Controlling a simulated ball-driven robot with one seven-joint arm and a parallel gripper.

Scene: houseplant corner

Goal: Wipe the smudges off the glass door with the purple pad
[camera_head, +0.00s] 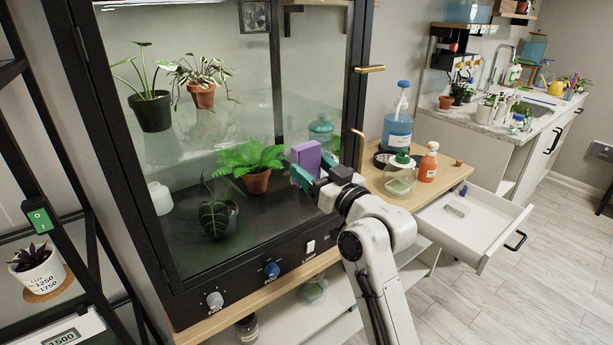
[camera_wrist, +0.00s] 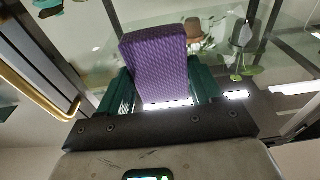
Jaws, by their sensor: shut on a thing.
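The purple pad (camera_head: 306,156) is a ribbed block held upright in front of the right part of the glass door. It also shows large in the wrist view (camera_wrist: 157,65). My gripper (camera_head: 308,172) has its teal fingers shut on the pad's two sides, seen in the wrist view (camera_wrist: 160,88). The glass door (camera_head: 240,110) has a black frame and a brass handle, and appears closed. I cannot tell whether the pad touches the glass. Pale hazy patches show on the glass at left and middle, but I cannot separate smudges from reflections.
Behind the glass stand several potted plants, including a fern (camera_head: 250,160). On the wooden counter (camera_head: 440,178) at right stand a blue pump bottle (camera_head: 397,130), a glass jar (camera_head: 399,178) and an orange bottle (camera_head: 428,165). A white drawer (camera_head: 480,225) stands open below.

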